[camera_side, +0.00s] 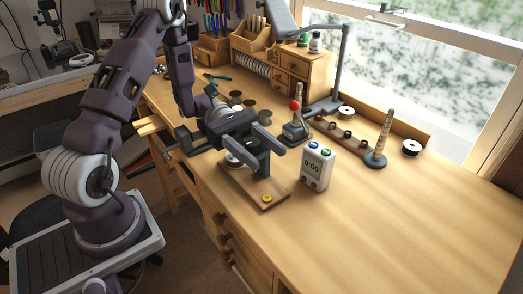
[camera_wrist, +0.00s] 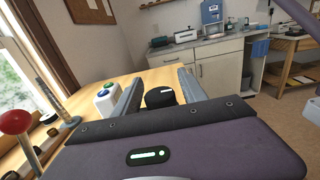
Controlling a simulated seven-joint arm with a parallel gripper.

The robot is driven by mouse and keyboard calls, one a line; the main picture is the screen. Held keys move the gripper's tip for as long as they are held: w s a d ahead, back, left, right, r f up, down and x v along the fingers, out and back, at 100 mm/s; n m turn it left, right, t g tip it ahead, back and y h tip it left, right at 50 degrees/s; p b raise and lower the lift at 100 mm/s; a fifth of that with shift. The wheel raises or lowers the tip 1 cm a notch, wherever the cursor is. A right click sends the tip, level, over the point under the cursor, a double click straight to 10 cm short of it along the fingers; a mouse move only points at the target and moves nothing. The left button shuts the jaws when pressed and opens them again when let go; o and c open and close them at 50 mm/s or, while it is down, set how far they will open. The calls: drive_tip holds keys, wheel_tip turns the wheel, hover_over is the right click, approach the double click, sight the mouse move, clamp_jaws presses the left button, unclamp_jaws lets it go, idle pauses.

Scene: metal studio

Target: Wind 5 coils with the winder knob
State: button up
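The winder stands on a wooden board (camera_side: 239,187) near the front edge of the bench, partly hidden behind my gripper. A small yellow disc (camera_side: 267,198) is at the board's near end. In the wrist view a round black knob with a white mark (camera_wrist: 160,97), likely the winder knob, lies between my two fingers. My gripper (camera_side: 264,154) is over the board, and it also shows in the wrist view (camera_wrist: 158,90). Its fingers are apart, with a visible gap on each side of the knob. Coils on the winder cannot be made out.
A white counter (camera_side: 315,167) reading 0:00 stands just right of the board. Behind are a red-ball lever (camera_side: 295,104), a wooden rack with several dark rings (camera_side: 340,136), an upright post on a dark base (camera_side: 380,143) and a white spool (camera_side: 411,148). The bench's right side is clear.

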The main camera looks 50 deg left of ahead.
clamp_jaws()
drive_tip(key=shift+m+g, duration=0.3)
drive_tip(key=shift+g, duration=0.2)
drive_tip(key=m+g+y, duration=0.1)
drive_tip(key=m+g, duration=0.1)
drive_tip(key=g, duration=0.1)
drive_tip(key=s+m+g, duration=0.1)
drive_tip(key=m+g, duration=0.1)
drive_tip(key=g, duration=0.1)
drive_tip(key=shift+s+a+m+g+y, duration=0.1)
drive_tip(key=shift+a+m+g+y, duration=0.05)
drive_tip(key=shift+m+g+y, duration=0.2)
drive_tip(key=shift+s+a+m+g+y, duration=0.15)
drive_tip(key=shift+s+m+g+y, duration=0.05)
drive_tip(key=shift+m+g+y, duration=0.85)
drive_tip(key=shift+s+a+m+g+y, duration=0.2)
drive_tip(key=shift+m+g+y, duration=0.65)
drive_tip(key=shift+g, duration=0.4)
drive_tip(key=shift+s+a+m+g+y, duration=0.15)
drive_tip(key=shift+s+m+g+y, duration=0.05)
drive_tip(key=shift+m+g+y, duration=0.85)
drive_tip(key=shift+o, duration=0.9)
unclamp_jaws()
